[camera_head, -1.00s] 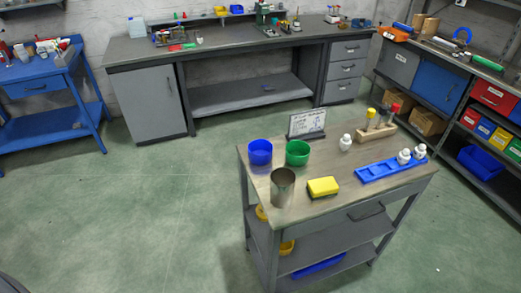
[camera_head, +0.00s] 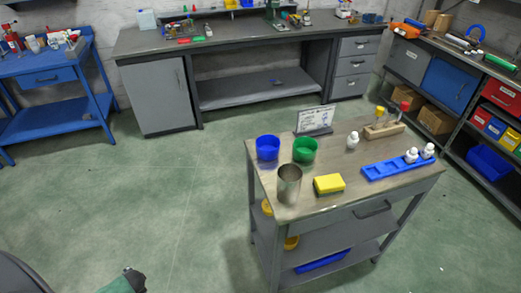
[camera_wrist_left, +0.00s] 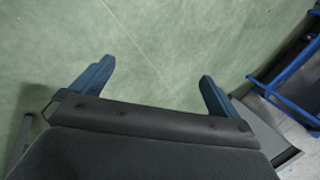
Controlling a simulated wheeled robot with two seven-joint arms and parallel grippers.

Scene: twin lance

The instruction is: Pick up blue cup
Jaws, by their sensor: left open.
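The blue cup (camera_head: 267,149) stands upright at the back left corner of the small grey cart's top (camera_head: 330,205). A green cup (camera_head: 305,150) stands just right of it, and a metal cup (camera_head: 289,184) stands in front. In the left wrist view my left gripper (camera_wrist_left: 155,85) is open and empty, with its two blue fingers apart above bare floor. In the head view only part of my left arm shows at the bottom left, well away from the cart. My right gripper is not in view.
The cart top also holds a yellow sponge (camera_head: 329,184), a blue tray (camera_head: 398,165) with white bottles, a wooden rack (camera_head: 384,130) and a small sign (camera_head: 314,120). A workbench (camera_head: 245,45) stands behind. The green floor (camera_head: 190,220) left of the cart is clear.

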